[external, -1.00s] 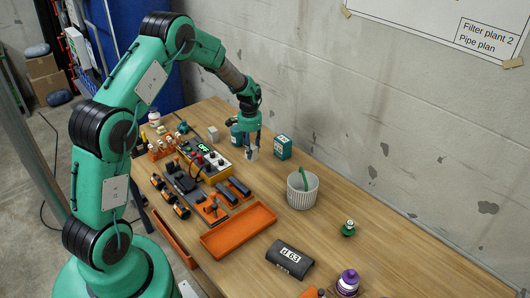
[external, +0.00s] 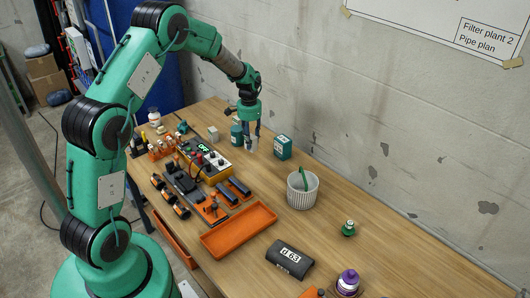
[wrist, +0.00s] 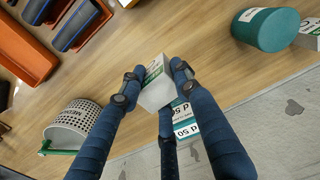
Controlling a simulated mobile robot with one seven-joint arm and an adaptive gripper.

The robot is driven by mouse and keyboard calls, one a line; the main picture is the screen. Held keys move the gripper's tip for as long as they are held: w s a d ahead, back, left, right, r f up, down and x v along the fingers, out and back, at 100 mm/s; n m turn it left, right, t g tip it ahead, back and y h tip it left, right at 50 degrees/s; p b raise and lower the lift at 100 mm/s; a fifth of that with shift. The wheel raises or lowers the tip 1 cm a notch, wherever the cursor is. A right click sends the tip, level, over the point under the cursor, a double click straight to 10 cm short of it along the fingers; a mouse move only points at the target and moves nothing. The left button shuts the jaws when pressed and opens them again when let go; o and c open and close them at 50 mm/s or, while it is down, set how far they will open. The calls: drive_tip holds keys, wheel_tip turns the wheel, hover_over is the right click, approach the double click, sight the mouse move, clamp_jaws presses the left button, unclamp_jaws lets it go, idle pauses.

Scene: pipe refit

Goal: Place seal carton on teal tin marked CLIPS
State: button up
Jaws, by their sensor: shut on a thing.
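A small white carton (wrist: 155,88) with a green-edged label is held between the blue fingers of my gripper (wrist: 153,80), in the wrist view. In the external view my gripper (external: 251,138) points down with the pale carton (external: 250,149) at its tips, close to or just above the table; the exact gap is unclear. A round teal tin (external: 237,134) stands just left of the gripper. It shows in the wrist view at upper right (wrist: 270,30), its top bare and its label unreadable.
A teal box (external: 283,147) marked d 50 stands right of my gripper. A pale block (external: 213,133) is left of the tin. The wall (external: 340,100) bounds the table's back.

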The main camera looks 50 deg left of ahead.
drive_tip(key=shift+a, duration=0.1)
drive_tip(key=s+a+r+n+p, duration=0.3)
drive_tip(key=s+a+r+p, duration=0.1)
drive_tip(key=s+a+p, duration=0.4)
drive_tip(key=shift+a+r, duration=0.2)
drive_tip(key=shift+a, duration=0.9)
hover_over(236, 128)
drive_tip(key=shift+w+f, duration=0.15)
drive_tip(key=shift+f, duration=0.55)
drive_tip(key=shift+f+b, duration=0.3)
drive_tip(key=shift+f, duration=1.45)
